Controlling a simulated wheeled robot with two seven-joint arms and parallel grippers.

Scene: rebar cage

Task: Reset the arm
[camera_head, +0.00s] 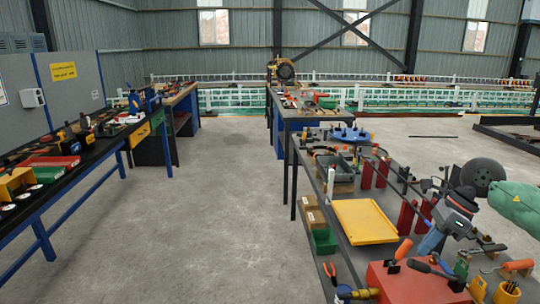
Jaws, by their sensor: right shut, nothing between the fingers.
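My right gripper (462,201) shows as a grey and black shape at the right, above the cluttered right-hand workbench. It is shut with nothing held. Its fingertips are small and hard to make out against the dark things behind. My left gripper and left arm are not in view.
The right workbench holds a yellow tray (364,221), a red box (415,284), a black wheel (483,175), red upright pieces and orange-handled tools. A blue-legged bench (75,190) with tools lines the left. The concrete floor (225,210) between is clear.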

